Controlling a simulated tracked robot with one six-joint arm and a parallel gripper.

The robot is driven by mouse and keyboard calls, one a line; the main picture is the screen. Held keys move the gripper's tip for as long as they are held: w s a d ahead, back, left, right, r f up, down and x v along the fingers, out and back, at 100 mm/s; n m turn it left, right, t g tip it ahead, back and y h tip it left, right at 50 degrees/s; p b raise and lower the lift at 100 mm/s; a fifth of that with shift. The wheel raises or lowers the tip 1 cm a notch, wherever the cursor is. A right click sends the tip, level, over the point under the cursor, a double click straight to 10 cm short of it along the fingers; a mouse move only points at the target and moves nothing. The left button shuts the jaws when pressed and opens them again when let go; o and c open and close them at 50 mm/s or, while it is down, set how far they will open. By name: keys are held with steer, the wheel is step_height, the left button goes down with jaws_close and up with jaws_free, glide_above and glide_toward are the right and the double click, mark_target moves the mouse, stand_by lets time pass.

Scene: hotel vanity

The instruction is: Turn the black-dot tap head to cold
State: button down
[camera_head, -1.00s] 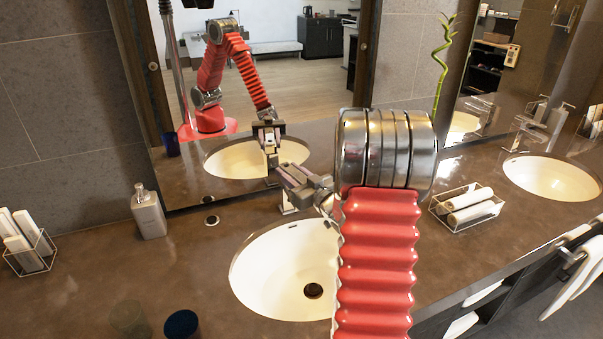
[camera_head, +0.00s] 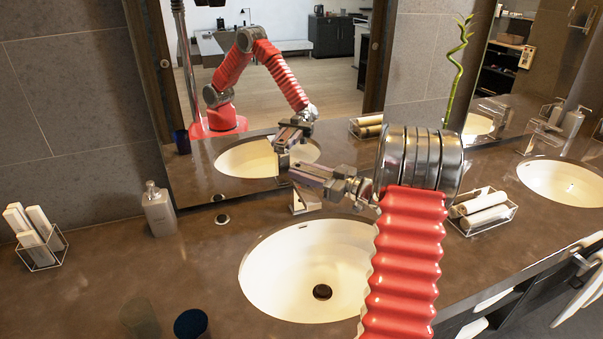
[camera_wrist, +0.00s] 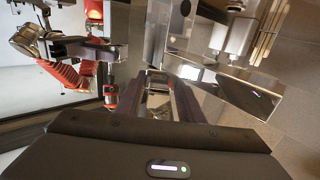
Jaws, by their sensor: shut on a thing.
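A chrome tap (camera_head: 305,201) stands at the back rim of the near basin, partly hidden by my gripper. My gripper (camera_head: 296,173) is at the top of this tap, reaching in from the right, and is shut on the tap head. In the wrist view, a shiny metal block, the tap head (camera_wrist: 158,98), shows between my two fingers. No black dot can be made out on it. The near white basin (camera_head: 262,275) lies below, partly hidden by my red arm.
A dark blue cup (camera_head: 191,325) is in front. Another towel basket (camera_head: 484,212) and a second basin (camera_head: 562,184) lie right. The mirror (camera_head: 330,85) rises close behind the tap.

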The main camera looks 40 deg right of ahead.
steer(key=shift+r, duration=0.1)
stand_by(0.3)
steer(key=c, duration=1.2)
jaws_free()
steer(key=shift+s+d, duration=0.1)
steer(key=v, duration=1.3)
steer(key=shift+s+d, duration=0.2)
